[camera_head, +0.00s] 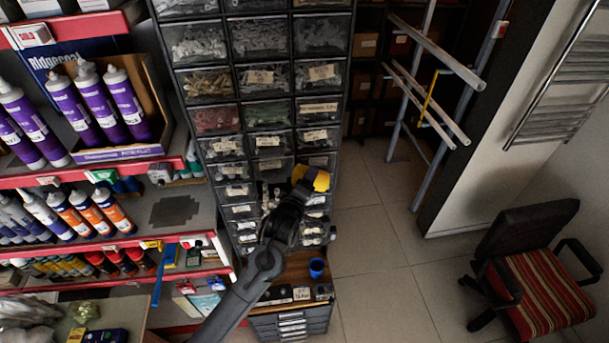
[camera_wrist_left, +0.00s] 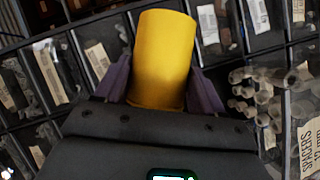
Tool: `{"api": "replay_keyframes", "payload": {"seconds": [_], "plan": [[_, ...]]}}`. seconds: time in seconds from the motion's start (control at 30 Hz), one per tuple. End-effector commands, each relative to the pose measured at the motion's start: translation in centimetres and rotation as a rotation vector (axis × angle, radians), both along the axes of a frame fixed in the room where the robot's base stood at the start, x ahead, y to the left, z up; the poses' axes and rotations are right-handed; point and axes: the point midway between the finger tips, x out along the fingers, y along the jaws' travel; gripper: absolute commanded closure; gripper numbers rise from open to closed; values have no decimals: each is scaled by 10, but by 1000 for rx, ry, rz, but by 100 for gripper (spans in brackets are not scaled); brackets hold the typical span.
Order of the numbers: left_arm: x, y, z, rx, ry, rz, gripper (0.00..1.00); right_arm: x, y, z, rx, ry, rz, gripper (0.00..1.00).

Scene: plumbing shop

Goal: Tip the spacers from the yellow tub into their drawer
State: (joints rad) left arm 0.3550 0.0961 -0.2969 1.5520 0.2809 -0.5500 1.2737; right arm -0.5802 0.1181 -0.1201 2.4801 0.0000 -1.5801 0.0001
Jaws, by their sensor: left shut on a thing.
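My left gripper (camera_head: 300,192) is shut on the yellow tub (camera_head: 316,178), in front of the drawer cabinet. In the left wrist view the tub (camera_wrist_left: 162,55) sits between the two dark fingers, a plain yellow cylinder. Its mouth and contents are hidden there. To its right, a drawer front (camera_wrist_left: 306,150) reads "SPACERS 12 mm". Grey tube-like spacers (camera_wrist_left: 262,98) show behind that label, beside the gripper and apart from the tub. I cannot tell whether any are falling. My right gripper is in neither view.
The cabinet (camera_head: 268,92) holds many small labelled drawers. A shelf (camera_head: 190,212) with tubes and bottles stands at left. A blue cup (camera_head: 316,268) stands on the ledge below. Open floor (camera_head: 375,270) lies to the right, with a striped chair (camera_head: 530,270) farther over.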

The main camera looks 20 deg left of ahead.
Motion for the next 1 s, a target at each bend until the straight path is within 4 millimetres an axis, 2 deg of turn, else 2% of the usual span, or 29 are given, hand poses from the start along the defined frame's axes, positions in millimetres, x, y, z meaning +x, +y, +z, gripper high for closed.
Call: {"api": "replay_keyframes", "payload": {"seconds": [0.03,0.13,0.3,0.6,0.8,1.0], "plan": [[1,-2,8,30,17,-1,60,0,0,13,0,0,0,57],[1,-3,9,93,52,-1,60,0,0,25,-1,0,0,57],[5,-8,11,312,170,-2,60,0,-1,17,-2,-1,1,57],[3,-3,17,680,371,2,60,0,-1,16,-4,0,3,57],[1,-1,20,859,471,2,60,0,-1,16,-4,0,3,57],[0,0,21,955,523,1,60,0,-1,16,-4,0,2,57]]}}
